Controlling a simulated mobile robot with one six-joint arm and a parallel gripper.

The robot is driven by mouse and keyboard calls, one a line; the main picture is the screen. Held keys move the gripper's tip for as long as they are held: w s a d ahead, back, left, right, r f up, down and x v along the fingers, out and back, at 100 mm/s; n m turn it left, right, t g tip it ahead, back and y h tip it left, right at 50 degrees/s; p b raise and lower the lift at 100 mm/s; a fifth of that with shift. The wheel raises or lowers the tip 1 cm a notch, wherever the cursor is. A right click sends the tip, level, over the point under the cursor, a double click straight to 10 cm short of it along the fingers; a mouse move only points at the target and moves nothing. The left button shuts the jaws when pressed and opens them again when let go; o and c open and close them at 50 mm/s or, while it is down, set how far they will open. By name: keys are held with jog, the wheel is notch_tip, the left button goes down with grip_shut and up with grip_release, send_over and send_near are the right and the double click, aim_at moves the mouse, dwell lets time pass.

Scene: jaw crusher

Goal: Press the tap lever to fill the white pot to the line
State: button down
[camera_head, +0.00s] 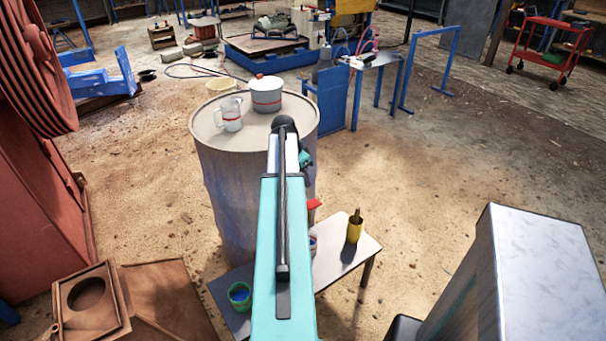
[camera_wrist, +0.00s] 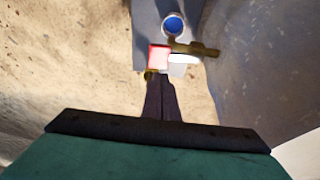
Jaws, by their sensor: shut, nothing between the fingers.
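My gripper (camera_wrist: 160,82) is shut and empty in the wrist view, its fingertips close to the red tap lever (camera_wrist: 159,57). I cannot tell whether they touch it. The brass tap (camera_wrist: 203,49) reaches out from the drum beside the lever. The red lever (camera_head: 313,206) also shows in the head view, partly behind my arm. A small white pot (camera_head: 313,241) with a red line stands on the low bench below it, partly hidden by my arm. In the wrist view, a round vessel with a blue inside (camera_wrist: 174,25) lies just beyond the tap. The pot's fill level is unclear.
The large drum (camera_head: 222,185) carries a measuring jug (camera_head: 229,118) and a lidded white pot (camera_head: 267,97). The low bench (camera_head: 333,270) holds a yellow cup (camera_head: 354,230) with a brush and a green cup (camera_head: 240,294).

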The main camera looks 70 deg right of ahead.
jog(key=p, duration=0.1)
send_over(313, 209)
jog(key=w+d, duration=0.2)
jog(key=w, duration=0.1)
jog(key=f, duration=0.5)
jog(key=shift+s+f, duration=0.15)
jog(key=shift+s, duration=0.05)
jog(key=shift+s+a+f+p, duration=0.15)
jog(key=shift+f+p, duration=0.1)
jog(key=shift+f, duration=0.45)
jog(key=shift+s+f+p, duration=0.1)
jog(key=shift+f+p, duration=0.15)
jog(key=shift+f, duration=0.45)
jog(key=shift+f, duration=0.1)
jog(key=shift+s+a+f+b, duration=0.3)
jog(key=shift+f+b, duration=0.15)
jog(key=shift+b, duration=0.6)
jog(key=f+t+b, duration=0.1)
jog(key=t+h+b, duration=0.1)
jog(key=b, duration=0.1)
jog(key=s+f+b, duration=0.1)
jog(key=b, duration=0.1)
jog(key=shift+a+f+m+t+h, duration=0.3)
jog(key=shift+t+h, duration=0.1)
jog(key=shift+s+a+f+b, duration=0.1)
jog(key=shift+s+f+b, duration=0.15)
jog(key=shift+f+b, duration=0.45)
jog(key=shift+r, duration=0.1)
